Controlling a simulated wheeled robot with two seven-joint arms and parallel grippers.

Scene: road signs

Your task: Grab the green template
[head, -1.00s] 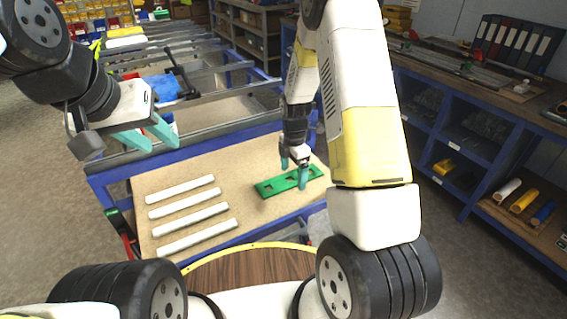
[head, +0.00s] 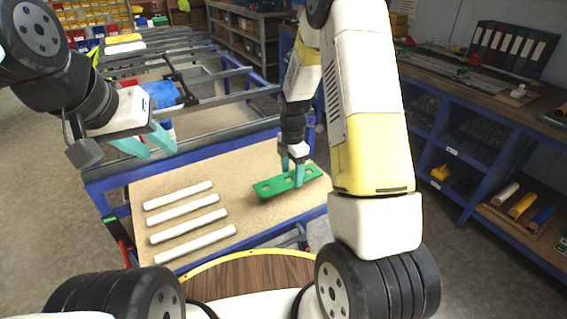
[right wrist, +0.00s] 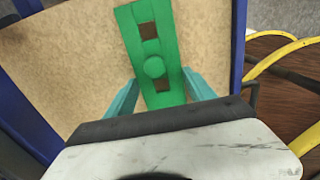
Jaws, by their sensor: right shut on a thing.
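The green template (head: 270,187) is a flat green bar with cut-outs, at the right part of the tan board on the blue-framed table. My right gripper (head: 292,174) is shut on it, one finger on each long side. A shadow shows beneath the template, which looks slightly raised. In the right wrist view the template (right wrist: 140,20) runs between the two teal fingers (right wrist: 160,76), with a round green knob and dark square openings. My left gripper (head: 161,153) is open and empty, in the air over the table's left rear edge.
Several white bars (head: 185,210) lie in a row on the tan board (head: 245,175), left of the template. A blue shelf unit (head: 450,145) stands at the right. Metal rails (head: 215,92) extend behind the board.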

